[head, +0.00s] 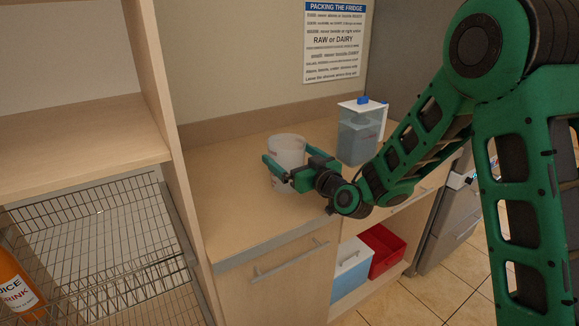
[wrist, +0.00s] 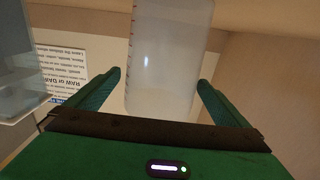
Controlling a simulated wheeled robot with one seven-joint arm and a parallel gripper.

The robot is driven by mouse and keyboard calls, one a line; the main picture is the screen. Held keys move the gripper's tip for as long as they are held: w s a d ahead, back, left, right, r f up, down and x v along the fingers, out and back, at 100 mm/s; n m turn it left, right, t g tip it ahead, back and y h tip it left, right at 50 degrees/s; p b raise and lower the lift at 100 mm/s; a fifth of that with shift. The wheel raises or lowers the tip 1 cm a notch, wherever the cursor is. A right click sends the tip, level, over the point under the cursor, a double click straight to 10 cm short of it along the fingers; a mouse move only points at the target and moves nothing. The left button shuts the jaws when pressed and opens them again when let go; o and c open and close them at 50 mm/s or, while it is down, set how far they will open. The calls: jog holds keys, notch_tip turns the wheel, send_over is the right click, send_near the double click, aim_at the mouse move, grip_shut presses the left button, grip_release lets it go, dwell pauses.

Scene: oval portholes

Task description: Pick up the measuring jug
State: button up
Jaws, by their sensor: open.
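The measuring jug (head: 287,150) is a pale translucent cylinder standing upright on the wooden counter. It also shows in the wrist view (wrist: 168,55), with red graduation marks along its left side. My gripper (head: 276,173) is at the near side of the jug, with its green fingers spread to either side of it. In the wrist view the two fingers (wrist: 158,85) are apart, and the jug lies between and beyond their tips. I cannot tell whether either finger touches it. The jug's lower part is partly hidden by my gripper in the head view.
A clear container with a white lid and blue knob (head: 361,132) stands on the counter to the right. A wooden shelf unit with a wire basket (head: 100,250) is at left. A red bin (head: 384,250) and a white box (head: 351,268) sit below. The counter's front left is clear.

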jog(key=c, duration=1.1)
jog(key=shift+r, duration=0.1)
